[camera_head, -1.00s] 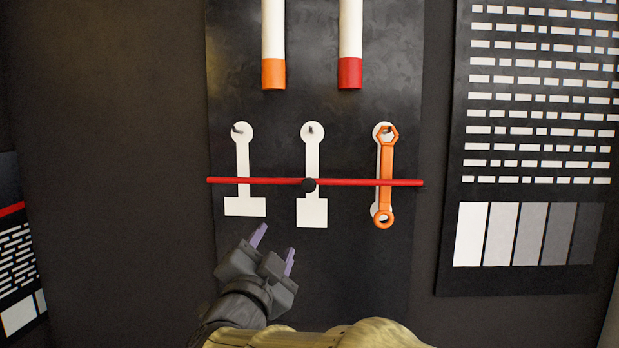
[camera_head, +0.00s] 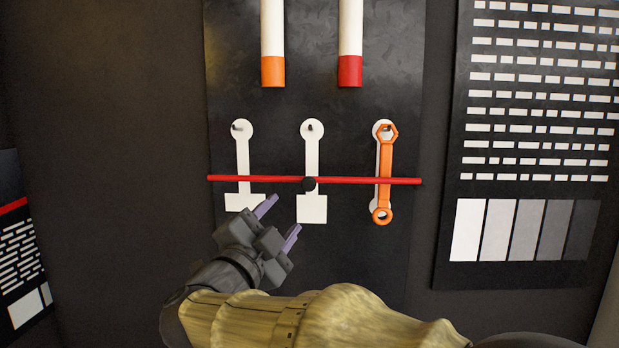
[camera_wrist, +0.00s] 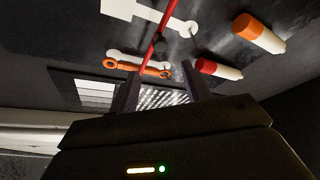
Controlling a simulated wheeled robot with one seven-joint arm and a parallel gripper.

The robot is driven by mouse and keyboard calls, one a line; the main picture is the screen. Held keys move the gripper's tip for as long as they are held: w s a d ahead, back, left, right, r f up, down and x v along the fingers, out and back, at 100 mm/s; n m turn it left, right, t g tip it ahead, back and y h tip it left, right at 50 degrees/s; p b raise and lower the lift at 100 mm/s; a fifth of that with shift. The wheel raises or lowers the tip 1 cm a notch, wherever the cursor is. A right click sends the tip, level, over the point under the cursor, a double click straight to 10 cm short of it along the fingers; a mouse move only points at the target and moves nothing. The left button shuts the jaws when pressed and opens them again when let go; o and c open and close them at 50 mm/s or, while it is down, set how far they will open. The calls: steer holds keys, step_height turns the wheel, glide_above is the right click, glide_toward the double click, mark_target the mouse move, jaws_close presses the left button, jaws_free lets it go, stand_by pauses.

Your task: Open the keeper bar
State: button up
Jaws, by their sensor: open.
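Two white tubes hang above the bar, one with an orange end (camera_head: 273,71) and one with a red end (camera_head: 349,72). A dark chart panel (camera_head: 450,270) is at the right. Another panel (camera_head: 12,180) is at the far left. The wall between is bare.

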mark_target(308, 186)
steer(key=p+x, duration=0.6)
steer(key=x, duration=0.7)
steer(key=shift+w+r, duration=0.1)
steer(key=shift+w, duration=0.15)
jaws_close()
